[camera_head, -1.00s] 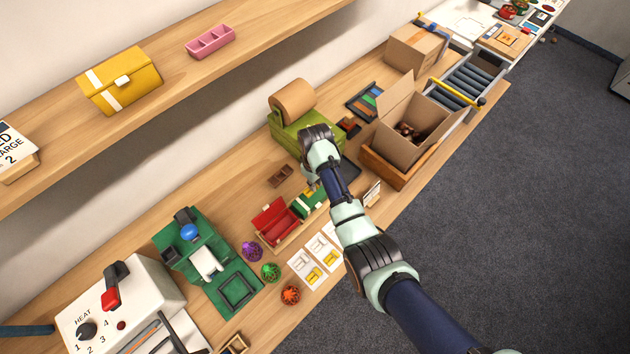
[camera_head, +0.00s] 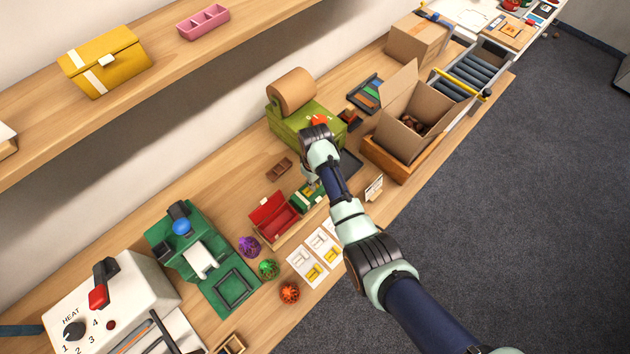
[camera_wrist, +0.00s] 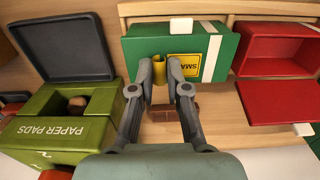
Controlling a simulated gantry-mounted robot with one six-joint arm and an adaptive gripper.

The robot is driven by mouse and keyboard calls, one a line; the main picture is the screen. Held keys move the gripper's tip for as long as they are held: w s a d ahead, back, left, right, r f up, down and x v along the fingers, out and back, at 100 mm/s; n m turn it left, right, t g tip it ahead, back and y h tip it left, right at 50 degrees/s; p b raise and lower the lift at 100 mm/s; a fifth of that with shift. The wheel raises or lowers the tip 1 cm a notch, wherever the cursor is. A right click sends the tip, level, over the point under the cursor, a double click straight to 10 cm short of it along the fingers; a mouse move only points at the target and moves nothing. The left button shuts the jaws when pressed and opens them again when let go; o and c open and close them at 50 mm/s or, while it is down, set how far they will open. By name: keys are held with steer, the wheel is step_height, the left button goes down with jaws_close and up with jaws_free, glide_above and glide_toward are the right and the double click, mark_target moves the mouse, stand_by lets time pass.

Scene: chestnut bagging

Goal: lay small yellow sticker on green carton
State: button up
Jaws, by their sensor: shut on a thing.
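The green carton (camera_wrist: 140,48) with a white stripe lies in the upper middle of the wrist view, beside the open red carton (camera_wrist: 275,45). The head view shows the green carton (camera_head: 297,203) partly behind my gripper. My gripper (camera_wrist: 159,70) is shut on the small yellow sticker (camera_wrist: 187,67), whose visible letters read "SMA". The sticker is at the green carton's face. Its left part looks curled between the fingertips, and one finger hides some of it. I cannot tell how much of it touches the carton. In the head view my gripper (camera_head: 309,183) is above the carton.
A green "PAPER PADS" box (camera_wrist: 95,135) and a dark tray (camera_wrist: 60,48) stand close by. The sticker sheets (camera_head: 302,268) lie near the front edge. Coloured balls (camera_head: 268,269) and a green press (camera_head: 185,235) are at left. An open cardboard box (camera_head: 395,125) stands at right.

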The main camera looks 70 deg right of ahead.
stand_by(0.4)
steer(key=o, duration=0.7)
steer(key=shift+p, duration=0.3)
step_height(320, 180, up, 7)
steer(key=p, duration=0.7)
